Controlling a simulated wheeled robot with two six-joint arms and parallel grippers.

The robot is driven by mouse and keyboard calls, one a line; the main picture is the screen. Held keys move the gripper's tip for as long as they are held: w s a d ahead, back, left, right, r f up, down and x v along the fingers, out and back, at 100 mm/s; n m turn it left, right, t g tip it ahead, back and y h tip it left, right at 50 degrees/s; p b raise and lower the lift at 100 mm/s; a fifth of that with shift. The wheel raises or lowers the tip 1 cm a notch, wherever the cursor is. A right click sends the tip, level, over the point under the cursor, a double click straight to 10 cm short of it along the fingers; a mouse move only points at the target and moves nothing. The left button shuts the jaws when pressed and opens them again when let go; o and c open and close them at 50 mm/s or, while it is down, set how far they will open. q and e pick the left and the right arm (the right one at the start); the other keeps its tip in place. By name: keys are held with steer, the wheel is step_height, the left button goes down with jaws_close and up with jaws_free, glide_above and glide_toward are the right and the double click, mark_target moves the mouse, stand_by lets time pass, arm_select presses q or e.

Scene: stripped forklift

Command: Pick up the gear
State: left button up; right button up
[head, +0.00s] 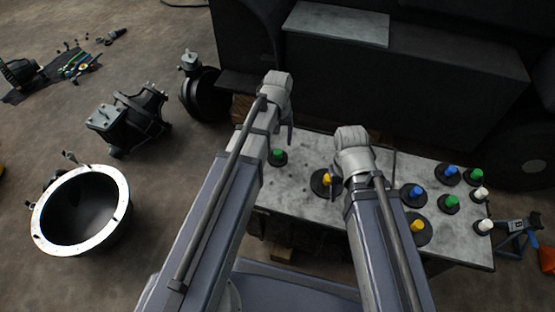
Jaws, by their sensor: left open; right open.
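Several dark, round, gear-like discs with coloured pegs are on a grey metal table (296,187). One gear with a yellow peg (323,182) is just left of my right gripper (337,188), which partly covers it. My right gripper is open above the table; I cannot tell whether it touches that gear. My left gripper (288,138) is open over the table's back left part, near a green-pegged disc (277,157). My wrists hide much of both grippers' fingers. More discs with blue (413,195), yellow (417,228) and green (449,204) pegs are on the right half.
White pegs (484,226) stand near the table's right edge. The dark forklift body (450,75) rises behind the table. A blue stand (517,235) is at the right. A metal ring housing (117,185) and a motor-like part (130,120) lie on the floor left.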

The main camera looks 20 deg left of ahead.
mark_target(278, 152)
arm_select(q)
steer(key=shift+s+f+b, duration=0.15)
steer(key=shift+f+b, duration=1.2)
steer(key=shift+s+f+b, duration=0.1)
steer(key=shift+f+b, duration=1.2)
arm_select(e)
steer(key=shift+d+f, duration=0.1)
steer(key=shift+f, duration=2.55)
arm_select(q)
steer(key=shift+r, duration=0.15)
arm_select(e)
steer(key=shift+r, duration=0.1)
arm_select(q)
jaws_close()
